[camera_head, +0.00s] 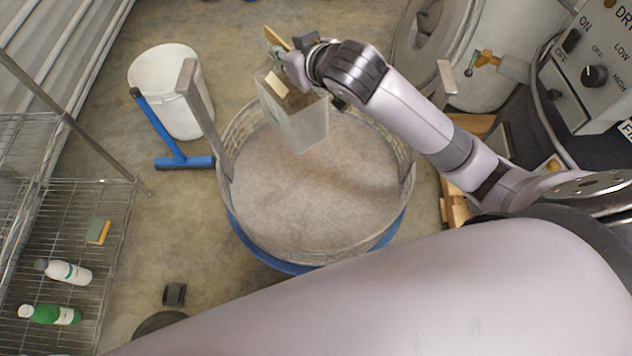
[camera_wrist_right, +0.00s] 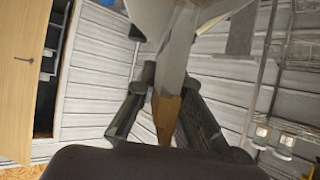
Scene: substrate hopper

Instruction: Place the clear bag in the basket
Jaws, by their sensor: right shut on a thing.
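The clear bag (camera_head: 303,128) is a translucent, box-shaped bag with a tan, folded top. My right gripper (camera_head: 287,72) is shut on its top, and the bag hangs below the fingers, slightly tilted. In the right wrist view, the bag (camera_wrist_right: 176,55) shows as a pale sheet between the fingers (camera_wrist_right: 165,100). The basket (camera_head: 310,254) is a round wire basket with a blue base and a grey-brown inside. In the head view the bag overlaps the basket's far part; I cannot tell its height above it. My left gripper is out of view.
Two upright grey posts (camera_head: 201,120) stand at the basket's sides. A white bucket (camera_head: 165,75) and a blue-handled tool (camera_head: 180,162) lie beyond to the left. A wire shelf (camera_head: 115,215) with bottles (camera_head: 68,271) is at left. A control panel (camera_head: 600,60) is at right.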

